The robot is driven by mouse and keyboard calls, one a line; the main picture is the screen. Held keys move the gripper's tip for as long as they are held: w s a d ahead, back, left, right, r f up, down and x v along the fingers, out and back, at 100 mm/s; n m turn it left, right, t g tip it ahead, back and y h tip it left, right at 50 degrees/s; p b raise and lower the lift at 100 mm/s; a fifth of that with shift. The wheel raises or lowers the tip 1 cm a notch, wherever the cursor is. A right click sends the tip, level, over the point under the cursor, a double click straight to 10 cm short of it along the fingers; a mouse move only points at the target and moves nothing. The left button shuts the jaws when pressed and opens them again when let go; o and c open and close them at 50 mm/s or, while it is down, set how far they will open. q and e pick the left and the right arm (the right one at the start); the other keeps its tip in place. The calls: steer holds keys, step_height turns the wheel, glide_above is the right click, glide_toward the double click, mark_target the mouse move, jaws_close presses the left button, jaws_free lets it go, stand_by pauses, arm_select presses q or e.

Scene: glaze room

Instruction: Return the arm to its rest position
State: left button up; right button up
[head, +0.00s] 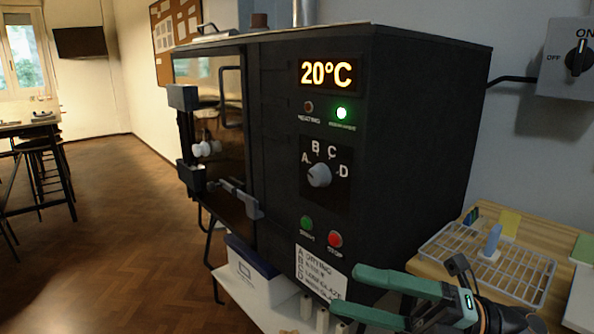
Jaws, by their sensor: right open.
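My right gripper (350,290) is at the lower right, in front of the lower right part of a black kiln (410,130). Its two green fingers are spread apart with nothing between them. They hide part of a printed label sheet (320,268). My right arm comes in from the bottom right. My left gripper is not in view.
The kiln panel has a 20°C display (326,73), a lit green lamp (341,113), a dial (319,175), and green and red buttons (335,239). A wire rack (530,268) sits on a wooden table close to my right arm. Floor (110,250) is clear at left.

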steer(key=w+d+f+m+t+h, duration=0.3)
steer(key=f+m+t+h, duration=0.6)
steer(key=m, duration=0.5)
steer(key=w+d+f+m+t+h, duration=0.35)
steer(key=f+m+t, duration=0.25)
steer(key=f+m, duration=0.65)
steer(key=s+f+m+g+h, duration=0.3)
steer(key=s+f+m+g, duration=0.15)
steer(key=s+f, duration=0.5)
steer(key=s+f+m+g+h, duration=0.2)
steer(key=s+f+m+g, duration=0.4)
steer(key=f, duration=0.7)
arm_select(q)
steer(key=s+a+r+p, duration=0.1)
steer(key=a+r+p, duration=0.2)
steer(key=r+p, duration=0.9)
steer(key=p, duration=0.4)
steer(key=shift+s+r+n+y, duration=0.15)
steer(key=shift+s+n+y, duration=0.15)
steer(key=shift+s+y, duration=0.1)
arm_select(e)
step_height(320, 180, up, 13)
steer(key=s+d+t, duration=0.2)
steer(key=shift+n+h, duration=0.4)
steer(key=shift+h, duration=0.05)
steer(key=shift+r, duration=0.1)
